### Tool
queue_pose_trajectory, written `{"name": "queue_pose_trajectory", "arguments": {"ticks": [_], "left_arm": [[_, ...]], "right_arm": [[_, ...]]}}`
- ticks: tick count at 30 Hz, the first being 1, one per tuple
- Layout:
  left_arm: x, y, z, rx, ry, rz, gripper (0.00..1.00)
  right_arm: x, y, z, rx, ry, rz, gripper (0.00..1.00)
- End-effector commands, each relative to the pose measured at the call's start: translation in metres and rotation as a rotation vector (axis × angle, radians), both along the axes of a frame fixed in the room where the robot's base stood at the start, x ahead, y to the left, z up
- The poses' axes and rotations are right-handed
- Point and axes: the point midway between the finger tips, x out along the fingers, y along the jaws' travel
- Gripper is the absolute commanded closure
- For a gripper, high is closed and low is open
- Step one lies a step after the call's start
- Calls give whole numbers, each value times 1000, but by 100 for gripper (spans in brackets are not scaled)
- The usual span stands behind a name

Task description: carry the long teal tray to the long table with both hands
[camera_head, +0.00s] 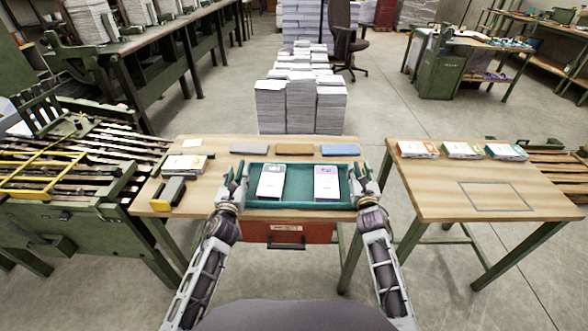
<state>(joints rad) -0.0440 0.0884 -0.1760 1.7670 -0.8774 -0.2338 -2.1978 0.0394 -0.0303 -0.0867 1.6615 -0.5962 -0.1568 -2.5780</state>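The long teal tray (299,201) lies on the near wooden table (210,148).
Grey, brown and blue blocks (294,149) lie behind the tray. A yellow-and-black tool (168,193) and papers (184,164) lie left. Several coloured stacks (462,150) line the right table's back edge. A floor gap separates the tables; tall paper stacks (300,105) stand behind.

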Motion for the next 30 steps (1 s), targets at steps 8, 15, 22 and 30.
{"name": "queue_pose_trajectory", "arguments": {"ticks": [8,15,22,30], "left_arm": [[-26,0,-1,1,2,0,64],[-48,0,-1,0,3,1,64],[-67,0,-1,-1,2,1,64],[-82,0,-1,-1,1,1,64]], "right_arm": [[0,0,0,0,0,0,64],[0,0,0,0,0,0,64],[0,0,0,0,0,0,64],[0,0,0,0,0,0,64]]}}
